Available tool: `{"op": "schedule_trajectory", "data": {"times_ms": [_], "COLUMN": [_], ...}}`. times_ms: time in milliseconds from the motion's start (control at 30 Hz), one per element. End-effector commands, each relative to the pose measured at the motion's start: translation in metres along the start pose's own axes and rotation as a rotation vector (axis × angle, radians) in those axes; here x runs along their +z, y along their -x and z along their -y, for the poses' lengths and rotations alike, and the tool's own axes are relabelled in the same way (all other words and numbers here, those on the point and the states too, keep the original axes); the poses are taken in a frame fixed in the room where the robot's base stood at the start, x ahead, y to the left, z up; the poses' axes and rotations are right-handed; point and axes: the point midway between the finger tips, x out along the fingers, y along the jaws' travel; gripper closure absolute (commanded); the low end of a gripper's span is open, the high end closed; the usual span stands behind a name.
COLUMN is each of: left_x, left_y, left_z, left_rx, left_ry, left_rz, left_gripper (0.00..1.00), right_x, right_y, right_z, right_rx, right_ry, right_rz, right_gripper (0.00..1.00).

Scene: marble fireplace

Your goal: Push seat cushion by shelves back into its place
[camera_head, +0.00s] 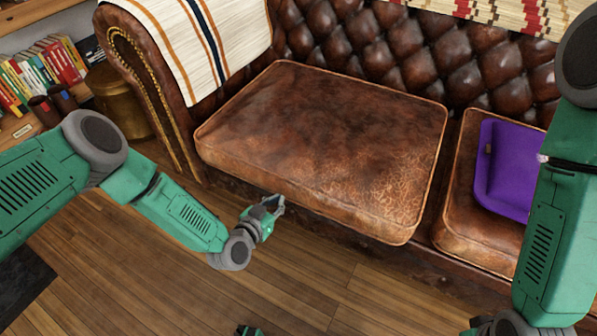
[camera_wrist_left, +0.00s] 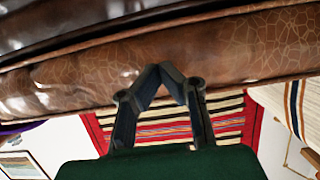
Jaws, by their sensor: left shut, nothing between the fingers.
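The brown leather seat cushion (camera_head: 330,140) by the shelves lies flat on the sofa, its front edge jutting out past the sofa's front rail. A gap separates it from the right seat cushion (camera_head: 465,230). My left gripper (camera_head: 275,203) is shut and empty, just in front of and low against the cushion's front face; I cannot tell if it touches. In the left wrist view the closed fingertips (camera_wrist_left: 172,80) meet in front of the cushion's crackled leather side (camera_wrist_left: 235,55). At the bottom edge a small green part shows, possibly my right gripper, mostly cut off.
A purple tray-like object (camera_head: 510,170) rests on the right cushion. A striped cloth (camera_head: 195,40) hangs over the sofa's left arm. Bookshelves (camera_head: 40,75) and a brass pot (camera_head: 115,95) stand at the left. Wooden floor (camera_head: 330,285) in front is clear.

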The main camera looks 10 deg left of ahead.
Motion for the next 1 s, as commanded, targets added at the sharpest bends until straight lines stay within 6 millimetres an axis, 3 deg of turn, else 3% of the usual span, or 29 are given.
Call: {"op": "schedule_trajectory", "data": {"times_ms": [800, 1000], "left_x": [-0.007, -0.008], "left_y": [-0.024, -0.021], "left_z": [0.0, 0.0], "left_rx": [0.0, -0.001], "left_ry": [0.0, 0.0], "left_rz": [-0.003, -0.003], "left_gripper": [1.0, 1.0], "right_x": [0.001, 0.001], "right_y": [-0.011, -0.008], "right_z": [0.0, 0.0], "right_rx": [0.0, 0.0], "right_ry": [0.0, 0.0], "right_rz": [0.0, 0.0], "right_gripper": [0.6, 0.6]}}
